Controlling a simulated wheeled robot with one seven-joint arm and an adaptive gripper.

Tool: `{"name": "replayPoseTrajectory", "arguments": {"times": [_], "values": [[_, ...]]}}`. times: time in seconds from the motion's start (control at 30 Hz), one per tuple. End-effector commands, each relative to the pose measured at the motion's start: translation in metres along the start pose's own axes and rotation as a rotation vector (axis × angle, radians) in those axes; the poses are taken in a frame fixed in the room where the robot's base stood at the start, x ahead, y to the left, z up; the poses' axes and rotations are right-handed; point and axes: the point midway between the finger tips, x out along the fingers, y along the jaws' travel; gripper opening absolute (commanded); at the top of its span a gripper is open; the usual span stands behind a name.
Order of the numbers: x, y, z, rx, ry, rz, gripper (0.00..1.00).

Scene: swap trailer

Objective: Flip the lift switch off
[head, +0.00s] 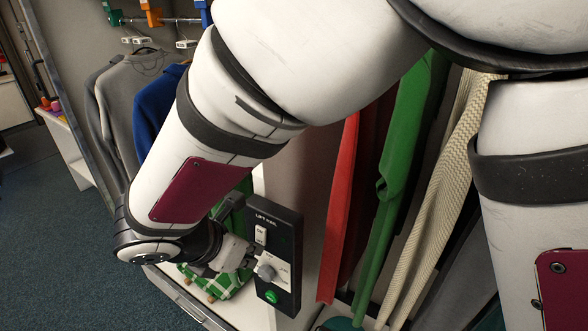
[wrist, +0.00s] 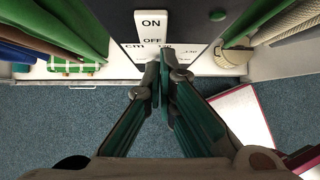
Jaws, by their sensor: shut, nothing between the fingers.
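The lift panel (head: 291,222) is a dark upright box labelled LIFT RAIL, low in the middle of the head view. Its white switch (head: 261,234) sits near the top. In the wrist view the switch (wrist: 152,24) shows ON above and OFF below; which way it is tilted I cannot tell.
Green, red and cream garments (head: 405,130) hang right of the panel. Grey and blue clothes (head: 125,95) hang at left. The carpet (head: 55,235) at left is clear.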

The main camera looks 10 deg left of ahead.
Motion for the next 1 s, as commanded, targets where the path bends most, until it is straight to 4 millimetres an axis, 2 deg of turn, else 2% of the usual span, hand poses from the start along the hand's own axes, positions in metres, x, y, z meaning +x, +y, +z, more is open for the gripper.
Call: {"name": "replayPoseTrajectory", "arguments": {"times": [0.37, 0.6, 1.0], "values": [[0.002, 0.000, 0.001, -0.002, -0.006, 0.000, 0.00], [0.015, 0.002, 0.002, -0.007, -0.117, -0.001, 0.00], [0.005, 0.000, 0.006, -0.001, -0.108, -0.003, 0.00]]}}
